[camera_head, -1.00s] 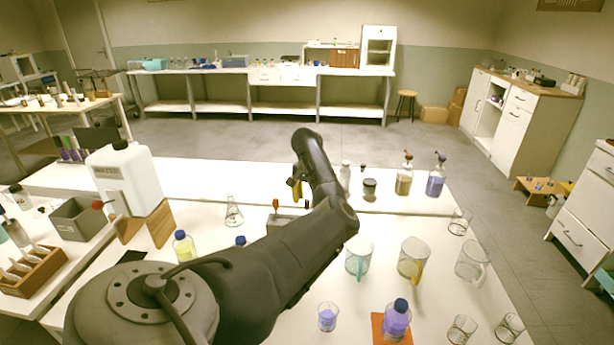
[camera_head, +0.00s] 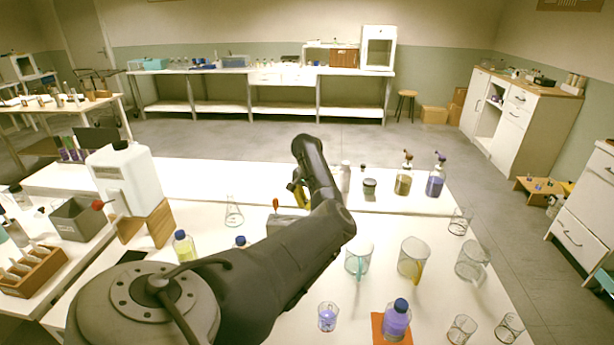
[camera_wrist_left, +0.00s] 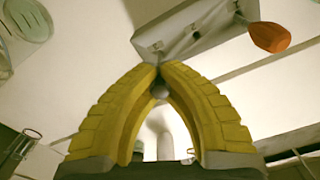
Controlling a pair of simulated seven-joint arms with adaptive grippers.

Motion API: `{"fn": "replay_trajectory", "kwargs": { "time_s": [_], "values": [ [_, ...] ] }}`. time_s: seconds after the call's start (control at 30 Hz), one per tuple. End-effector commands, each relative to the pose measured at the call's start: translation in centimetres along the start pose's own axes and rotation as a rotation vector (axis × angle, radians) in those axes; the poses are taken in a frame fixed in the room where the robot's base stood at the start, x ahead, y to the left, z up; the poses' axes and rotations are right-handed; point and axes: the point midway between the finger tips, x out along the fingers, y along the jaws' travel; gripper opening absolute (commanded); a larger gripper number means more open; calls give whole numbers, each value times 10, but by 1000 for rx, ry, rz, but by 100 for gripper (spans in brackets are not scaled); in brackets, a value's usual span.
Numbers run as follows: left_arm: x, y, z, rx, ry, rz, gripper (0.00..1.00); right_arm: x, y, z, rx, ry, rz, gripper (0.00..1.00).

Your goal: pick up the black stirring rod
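My left gripper (camera_wrist_left: 160,72) has yellow ribbed fingers that meet at their tips in the left wrist view. A small dark grey round end, apparently of the black stirring rod (camera_wrist_left: 160,90), shows between the fingers just inside the tips. The rest of the rod is hidden. The fingertips are at the edge of a grey holder (camera_wrist_left: 195,32) with an orange-handled tool (camera_wrist_left: 270,37) at its right. In the head view the left gripper (camera_head: 298,195) is partly behind my own arm, beside the holder (camera_head: 283,224). My right gripper is not in view.
A conical flask (camera_head: 233,213) stands left of the holder. Several glass beakers, including one at the front (camera_head: 357,260), stand right of my arm. A purple bottle (camera_head: 397,318) is on an orange mat. Brown and blue pump bottles (camera_head: 404,178) stand at the back right.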

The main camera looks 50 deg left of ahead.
Motion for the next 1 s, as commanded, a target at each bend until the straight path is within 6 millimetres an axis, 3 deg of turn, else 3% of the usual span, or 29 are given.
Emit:
{"fn": "replay_trajectory", "kwargs": {
  "time_s": [0.63,1.0],
  "values": [
    [-7,0,0,0,1,-1,0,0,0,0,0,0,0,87],
    [-56,0,-1,0,4,0,0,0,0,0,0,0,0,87]
  ]
}}
